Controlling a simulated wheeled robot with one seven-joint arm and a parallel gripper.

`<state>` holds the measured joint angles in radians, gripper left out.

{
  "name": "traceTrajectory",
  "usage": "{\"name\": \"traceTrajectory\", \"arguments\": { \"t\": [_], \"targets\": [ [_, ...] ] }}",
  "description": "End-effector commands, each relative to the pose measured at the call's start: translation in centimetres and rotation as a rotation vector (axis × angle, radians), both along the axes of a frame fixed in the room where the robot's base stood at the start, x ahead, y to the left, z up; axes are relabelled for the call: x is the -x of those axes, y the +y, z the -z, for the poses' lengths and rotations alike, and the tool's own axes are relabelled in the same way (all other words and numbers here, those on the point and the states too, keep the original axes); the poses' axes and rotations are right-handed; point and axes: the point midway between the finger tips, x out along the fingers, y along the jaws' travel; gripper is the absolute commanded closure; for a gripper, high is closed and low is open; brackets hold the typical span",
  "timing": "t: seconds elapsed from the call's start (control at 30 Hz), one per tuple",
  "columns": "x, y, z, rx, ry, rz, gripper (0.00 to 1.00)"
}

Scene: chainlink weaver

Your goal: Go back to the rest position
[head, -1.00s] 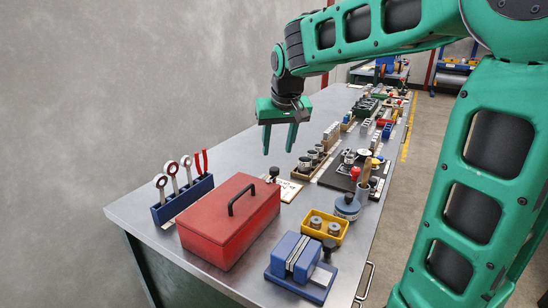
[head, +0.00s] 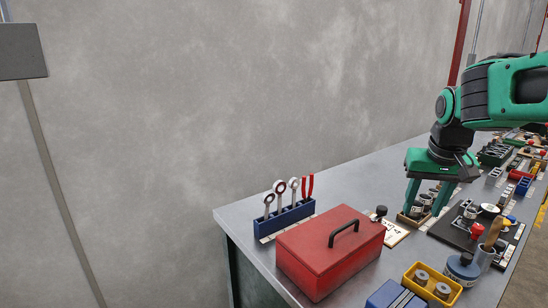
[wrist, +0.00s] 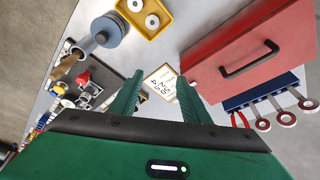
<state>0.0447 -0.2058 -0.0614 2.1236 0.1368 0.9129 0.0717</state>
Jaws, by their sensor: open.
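My gripper (head: 429,196) is green, open and empty, and points down over the grey workbench (head: 250,209) at the right of the head view. In the head view its fingers overlap a small wooden tray (head: 410,219) with metal parts behind or below them. In the wrist view my gripper (wrist: 157,98) has a clear gap between its fingers. A white card with dark print (wrist: 162,82) shows beyond that gap.
A red toolbox (head: 328,254) with a black handle stands near the bench's left end. Behind it is a blue rack (head: 287,219) with wrenches and red-handled pliers. A yellow bin (head: 432,287), a blue-grey canister (head: 463,269) and a black board (head: 452,234) lie to the right.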

Motion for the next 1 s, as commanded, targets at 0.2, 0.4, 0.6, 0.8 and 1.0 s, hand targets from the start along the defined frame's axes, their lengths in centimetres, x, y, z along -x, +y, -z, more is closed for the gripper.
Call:
{"name": "traceTrajectory", "arguments": {
  "t": [0.2,0.4,0.6,0.8,1.0],
  "targets": [
    [13.0,-3.9,5.0,-0.053,0.140,0.141,0.57],
    [21.8,-4.1,8.8,-0.117,0.235,0.226,0.57],
    [25.2,-3.6,10.4,-0.148,0.273,0.254,0.57],
    [25.2,-3.5,10.4,-0.149,0.274,0.254,0.57],
    [25.2,-3.5,10.4,-0.149,0.274,0.254,0.57]
  ]
}}
